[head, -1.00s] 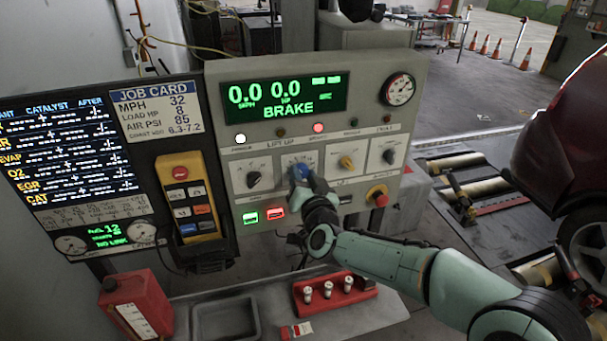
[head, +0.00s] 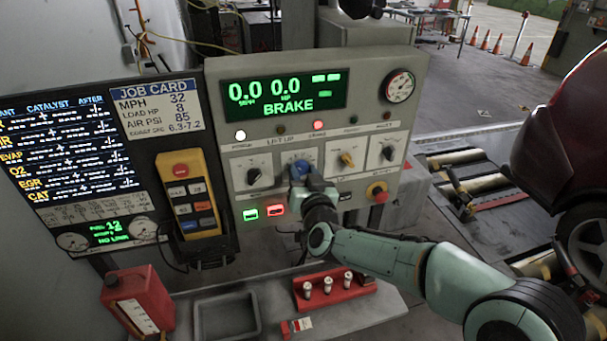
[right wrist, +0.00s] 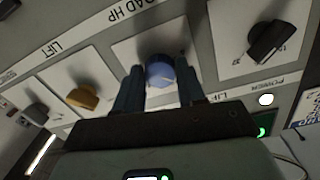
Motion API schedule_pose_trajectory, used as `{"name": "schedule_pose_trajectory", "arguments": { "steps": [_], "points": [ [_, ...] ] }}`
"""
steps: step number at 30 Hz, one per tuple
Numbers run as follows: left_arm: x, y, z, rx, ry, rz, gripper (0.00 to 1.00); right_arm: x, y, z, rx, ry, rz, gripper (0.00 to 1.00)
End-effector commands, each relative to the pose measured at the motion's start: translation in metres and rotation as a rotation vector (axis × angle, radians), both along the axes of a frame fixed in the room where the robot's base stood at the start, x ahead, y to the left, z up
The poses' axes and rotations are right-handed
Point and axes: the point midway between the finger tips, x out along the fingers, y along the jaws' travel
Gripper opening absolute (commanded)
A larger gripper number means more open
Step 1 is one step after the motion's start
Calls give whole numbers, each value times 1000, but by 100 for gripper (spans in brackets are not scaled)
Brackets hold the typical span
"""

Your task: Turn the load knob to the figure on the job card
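The blue load knob (head: 299,170) sits on a white plate on the grey console, second from left in the knob row. In the right wrist view the knob (right wrist: 160,72) is between my right gripper's two fingers, under the LOAD HP label; no clear gap shows on either side. My right gripper (right wrist: 160,80) looks shut on it. In the head view my right gripper (head: 303,180) partly covers the knob, and its pointer and scale are not readable. The job card (head: 155,107) reads LOAD HP 8. The green display (head: 284,93) reads 0.0 MPH, 0.0 HP, BRAKE. My left gripper is not in view.
A black knob (head: 254,176) is to the left of the load knob; a yellow knob (head: 347,160) and another black knob (head: 388,153) are to its right. A red button (head: 377,191) sits lower right. A yellow pendant (head: 188,195) hangs left. A red rack (head: 335,290) stands below.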

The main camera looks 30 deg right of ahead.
Motion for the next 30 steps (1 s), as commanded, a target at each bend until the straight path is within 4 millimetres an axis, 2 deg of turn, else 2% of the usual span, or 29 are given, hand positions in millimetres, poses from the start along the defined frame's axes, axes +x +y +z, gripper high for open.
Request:
{"name": "schedule_pose_trajectory", "arguments": {
  "steps": [1, 2, 10, 14, 17, 24, 30],
  "points": [
    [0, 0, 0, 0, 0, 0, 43, 0, 0, 0, 0, 0, 0, 56],
    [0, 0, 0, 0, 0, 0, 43, 0, 0, 0, 0, 0, 0, 62],
    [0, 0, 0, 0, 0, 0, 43, 0, 0, 0, 1, 0, 0, 62],
    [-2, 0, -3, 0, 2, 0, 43, -8, 2, 0, 1, 0, 0, 62],
    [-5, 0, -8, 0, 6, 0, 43, -22, 6, 0, 2, -2, 1, 62],
    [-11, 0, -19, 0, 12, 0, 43, -75, 21, 1, -1, -2, 1, 62],
    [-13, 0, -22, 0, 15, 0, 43, -111, 31, 3, -1, -2, 0, 62]
  ]
}}
